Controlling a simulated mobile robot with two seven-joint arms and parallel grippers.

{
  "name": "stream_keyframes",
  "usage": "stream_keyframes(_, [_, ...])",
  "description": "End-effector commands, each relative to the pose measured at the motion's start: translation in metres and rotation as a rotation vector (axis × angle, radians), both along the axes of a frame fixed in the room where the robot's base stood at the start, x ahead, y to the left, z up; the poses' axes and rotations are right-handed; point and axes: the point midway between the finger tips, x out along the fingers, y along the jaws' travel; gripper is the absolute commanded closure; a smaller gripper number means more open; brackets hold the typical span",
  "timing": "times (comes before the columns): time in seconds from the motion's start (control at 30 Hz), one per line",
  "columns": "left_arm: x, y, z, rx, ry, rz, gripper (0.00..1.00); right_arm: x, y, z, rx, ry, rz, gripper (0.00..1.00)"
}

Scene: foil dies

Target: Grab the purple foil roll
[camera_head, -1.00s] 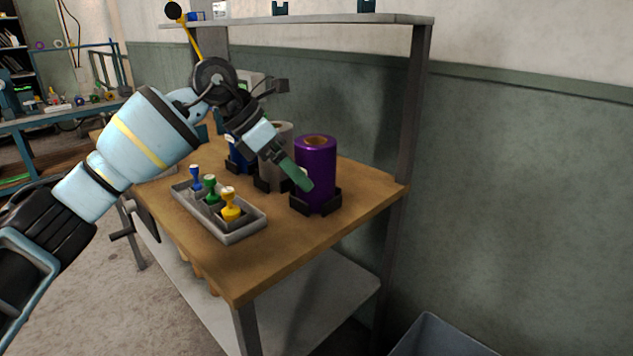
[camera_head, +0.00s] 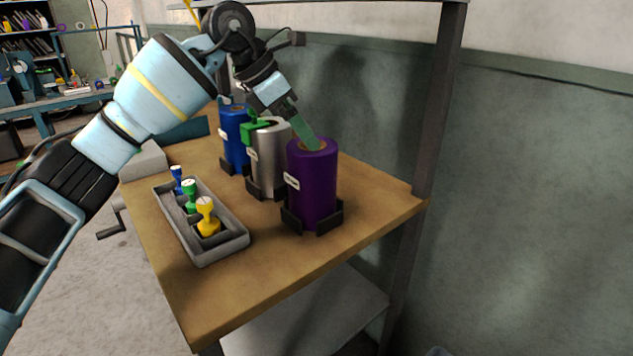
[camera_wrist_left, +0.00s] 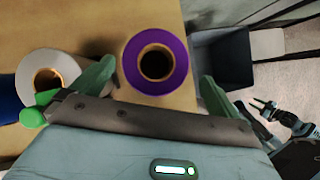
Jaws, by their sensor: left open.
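The purple foil roll (camera_head: 312,185) stands upright in a black holder near the right edge of the wooden table. In the left wrist view, I look down on its open core, and the purple roll (camera_wrist_left: 182,64) lies between my two green fingers. My left gripper (camera_head: 308,138) is open above the roll's top, pointing down at a slant; it also shows in the left wrist view (camera_wrist_left: 156,75). In the head view one finger overlaps the roll's top rim; I cannot tell whether it touches. What seems to be my right gripper (camera_wrist_left: 262,106) shows small at the right of the wrist view.
A silver roll (camera_head: 271,160) and a blue roll (camera_head: 235,140) stand left of the purple one. A bright green piece (camera_head: 253,126) is by the silver roll's top. A grey tray (camera_head: 222,246) holds blue, green and yellow stamp-like pieces. A shelf post (camera_head: 432,120) stands right.

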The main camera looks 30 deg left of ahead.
Motion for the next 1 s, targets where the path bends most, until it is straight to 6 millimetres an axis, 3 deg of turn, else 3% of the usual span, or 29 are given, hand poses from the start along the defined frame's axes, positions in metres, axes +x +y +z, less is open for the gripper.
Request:
stream_keyframes(0.23, [0.009,-0.008,-0.020,0.001,0.003,-0.001,0.00,-0.007,0.000,-0.005,-0.002,0.016,0.001,0.64])
stream_keyframes(0.53, [0.013,-0.010,-0.029,0.001,0.002,-0.001,0.00,-0.001,0.000,-0.003,-0.001,0.003,0.000,0.64])
stream_keyframes(0.8, [0.026,-0.018,-0.062,0.001,0.003,-0.001,0.00,0.003,0.000,-0.005,-0.001,-0.003,0.001,0.64])
stream_keyframes(1.0, [0.031,-0.022,-0.069,0.000,0.000,-0.001,0.00,0.003,0.000,-0.005,-0.002,-0.003,0.002,0.64])
